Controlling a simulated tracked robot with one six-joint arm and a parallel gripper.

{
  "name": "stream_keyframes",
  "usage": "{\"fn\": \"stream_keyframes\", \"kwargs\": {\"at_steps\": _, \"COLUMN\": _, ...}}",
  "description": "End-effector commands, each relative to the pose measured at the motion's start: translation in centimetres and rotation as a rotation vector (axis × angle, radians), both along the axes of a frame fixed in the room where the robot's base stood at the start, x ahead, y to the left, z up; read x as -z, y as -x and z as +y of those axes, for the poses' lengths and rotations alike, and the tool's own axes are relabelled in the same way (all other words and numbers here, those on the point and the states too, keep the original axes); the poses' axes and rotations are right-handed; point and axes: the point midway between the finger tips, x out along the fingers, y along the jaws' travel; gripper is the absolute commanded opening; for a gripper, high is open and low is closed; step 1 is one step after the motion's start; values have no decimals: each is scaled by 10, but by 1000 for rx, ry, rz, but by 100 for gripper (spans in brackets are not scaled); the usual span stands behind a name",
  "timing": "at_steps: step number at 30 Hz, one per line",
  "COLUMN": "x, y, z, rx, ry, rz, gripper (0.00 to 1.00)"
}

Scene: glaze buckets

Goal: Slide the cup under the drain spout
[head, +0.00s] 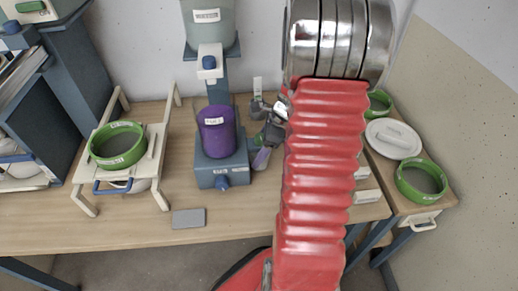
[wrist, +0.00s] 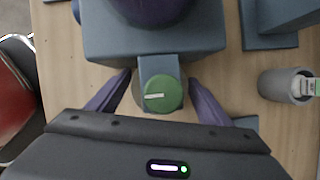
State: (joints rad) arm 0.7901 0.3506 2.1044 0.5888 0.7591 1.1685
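A blue-grey stand (head: 222,165) holds a purple bucket (head: 217,130); in the wrist view the bucket (wrist: 152,8) sits at the top edge. A short drain spout (wrist: 158,66) with a round green cap (wrist: 163,94) juts from the stand. A pale round edge, apparently the cup (wrist: 135,92), shows beneath the spout, mostly hidden by it. My gripper (head: 265,130) is at the right side of the stand. Its purple fingers (wrist: 160,78) are apart, one on each side of the spout and cup. Whether they press on the cup is unclear.
A grey cylinder (wrist: 283,85) stands to the right in the wrist view. A grey-green bucket (head: 208,22) is mounted behind the stand. A green-rimmed sieve (head: 117,146) rests on a white rack at left. A flat grey block (head: 188,218) lies near the front edge. My red arm hides the bench's middle right.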

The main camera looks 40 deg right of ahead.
Motion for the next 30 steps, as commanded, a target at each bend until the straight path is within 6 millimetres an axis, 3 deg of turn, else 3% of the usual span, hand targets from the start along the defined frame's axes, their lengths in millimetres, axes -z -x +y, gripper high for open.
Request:
{"fn": "stream_keyframes", "kwargs": {"at_steps": 15, "x": 0, "y": 0, "z": 0, "rx": 1, "ry": 0, "rz": 0, "gripper": 36}}
{"fn": "stream_keyframes", "kwargs": {"at_steps": 16, "x": 0, "y": 0, "z": 0, "rx": 1, "ry": 0, "rz": 0, "gripper": 58}}
{"fn": "stream_keyframes", "kwargs": {"at_steps": 25, "x": 0, "y": 0, "z": 0, "rx": 1, "ry": 0, "rz": 0, "gripper": 79}}
{"fn": "stream_keyframes", "kwargs": {"at_steps": 30, "x": 0, "y": 0, "z": 0, "rx": 1, "ry": 0, "rz": 0, "gripper": 79}}
